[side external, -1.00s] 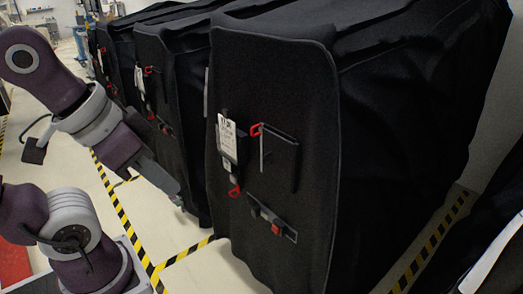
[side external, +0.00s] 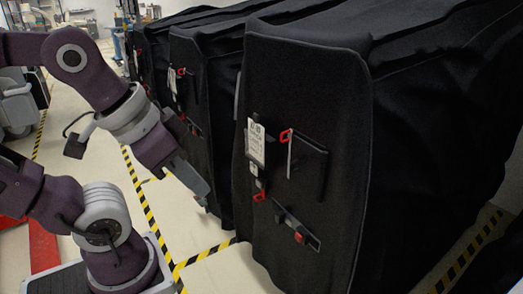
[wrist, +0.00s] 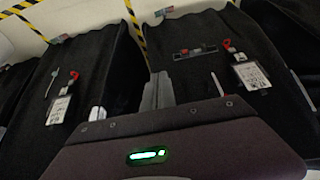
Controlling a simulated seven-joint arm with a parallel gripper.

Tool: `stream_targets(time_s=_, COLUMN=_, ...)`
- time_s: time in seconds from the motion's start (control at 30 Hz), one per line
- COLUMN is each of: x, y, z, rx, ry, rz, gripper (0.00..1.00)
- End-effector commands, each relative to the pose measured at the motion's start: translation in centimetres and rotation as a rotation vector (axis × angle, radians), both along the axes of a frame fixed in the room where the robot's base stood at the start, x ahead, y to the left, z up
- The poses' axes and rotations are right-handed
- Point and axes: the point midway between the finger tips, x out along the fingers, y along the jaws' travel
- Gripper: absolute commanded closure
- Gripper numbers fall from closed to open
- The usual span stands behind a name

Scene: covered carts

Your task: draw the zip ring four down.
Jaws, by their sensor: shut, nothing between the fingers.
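Several black covered carts stand in a row, with red rings on their end flaps. The nearest cover (side external: 345,120) has an upper red ring (side external: 285,135) and a lower red ring (side external: 259,197) by a white label (side external: 256,142). The second cover has a red ring (side external: 181,72) too. I cannot tell which ring is the one four down. My gripper (side external: 204,190) is shut and empty, in front of the second cover and left of the nearest, apart from the rings. In the wrist view, my gripper (wrist: 158,88) points between two flaps, with red rings either side (wrist: 231,45) (wrist: 74,74).
A strip with a red buckle (side external: 299,238) crosses the nearest flap below a dark pocket (side external: 308,170). Yellow-black floor tape (side external: 150,215) runs along the aisle. The pale floor (side external: 215,268) before the nearest cart is clear.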

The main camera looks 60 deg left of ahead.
Motion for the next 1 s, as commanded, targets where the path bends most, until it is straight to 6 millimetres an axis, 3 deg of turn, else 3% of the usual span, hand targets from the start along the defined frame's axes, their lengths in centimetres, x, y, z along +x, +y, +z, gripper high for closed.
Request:
stream_targets(time_s=0.17, x=0.0, y=0.0, z=0.0, rx=0.0, ry=0.0, rz=0.0, gripper=0.98)
stream_targets(time_s=0.23, x=0.5, y=0.0, z=0.0, rx=-0.005, ry=-0.005, rz=0.005, gripper=0.84)
stream_targets(time_s=0.27, x=1.4, y=0.0, z=0.0, rx=-0.014, ry=-0.015, rz=0.013, gripper=0.83)
stream_targets(time_s=0.37, x=7.4, y=0.2, z=0.0, rx=-0.069, ry=-0.092, rz=0.083, gripper=0.83)
stream_targets(time_s=0.47, x=16.2, y=2.1, z=-1.1, rx=-0.128, ry=-0.231, rz=0.225, gripper=0.83)
stream_targets(time_s=0.5, x=19.4, y=3.5, z=-1.9, rx=-0.136, ry=-0.292, rz=0.288, gripper=0.83)
stream_targets(time_s=0.6, x=25.9, y=8.0, z=-4.5, rx=-0.11, ry=-0.454, rz=0.443, gripper=0.83)
stream_targets(time_s=0.7, x=29.7, y=13.1, z=-7.7, rx=-0.022, ry=-0.621, rz=0.564, gripper=0.83)
stream_targets(time_s=0.83, x=31.0, y=18.3, z=-11.1, rx=0.143, ry=-0.828, rz=0.614, gripper=0.83)
stream_targets(time_s=1.0, x=30.3, y=20.2, z=-12.9, rx=0.289, ry=-0.999, rz=0.558, gripper=0.83)
